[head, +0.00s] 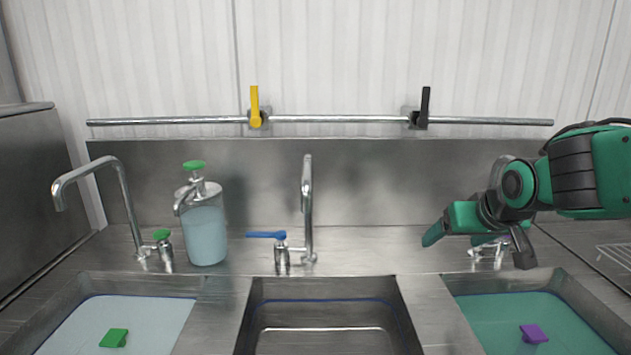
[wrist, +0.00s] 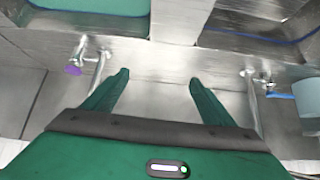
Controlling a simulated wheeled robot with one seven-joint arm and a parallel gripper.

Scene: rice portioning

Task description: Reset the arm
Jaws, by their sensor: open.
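My gripper (head: 478,245) is at the right in the head view, in front of the right faucet and over the back counter near the right sink. Its two green fingers are spread wide with nothing between them. In the wrist view my gripper (wrist: 159,82) is also open and empty, with bare steel counter between the fingers. The arm comes in from the right edge of the head view. The right faucet (head: 490,252) is mostly hidden behind the gripper; its purple handle (wrist: 74,70) shows in the wrist view.
The right sink (head: 560,300) holds teal water and a purple block (head: 533,333). The middle sink (head: 325,340) looks empty. The left sink (head: 150,310) holds pale water and a green block (head: 114,338). A soap dispenser (head: 206,235) and blue-handled faucet (head: 307,205) stand behind. A wall rail (head: 340,119) carries two levers.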

